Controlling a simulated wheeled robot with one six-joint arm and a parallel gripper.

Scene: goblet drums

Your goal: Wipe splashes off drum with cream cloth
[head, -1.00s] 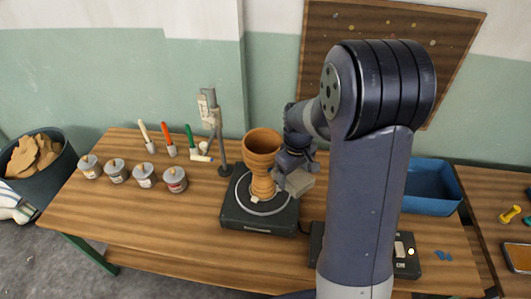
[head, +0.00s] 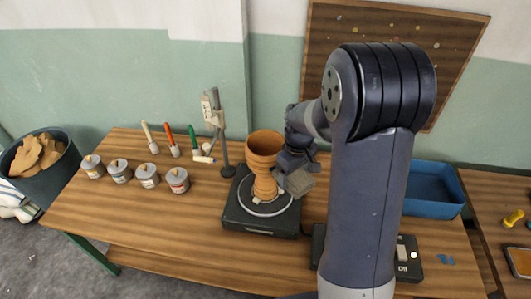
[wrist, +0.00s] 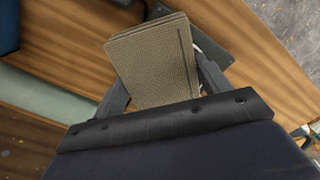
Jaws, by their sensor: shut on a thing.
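The goblet drum (head: 264,160) is a brown, wood-coloured goblet shape, standing upright on a round plate on a dark square turntable (head: 240,213). My gripper (head: 292,172) is at the right side of the drum, at the height of its waist and lower part. It is shut on the folded cream cloth (head: 301,184), which looks beige-grey. In the wrist view the cloth (wrist: 153,62) shows as a folded pad between the two fingers and hides what lies behind it. I cannot tell whether the cloth touches the drum. No splashes can be made out on the drum.
Several small paint tins (head: 148,176) stand to the left, with upright brushes (head: 171,140) behind them. A grey stand (head: 222,140) rises just behind the turntable. A blue bin (head: 433,190) sits at the right, and a dark device (head: 408,258) lies in front. The table's front left is clear.

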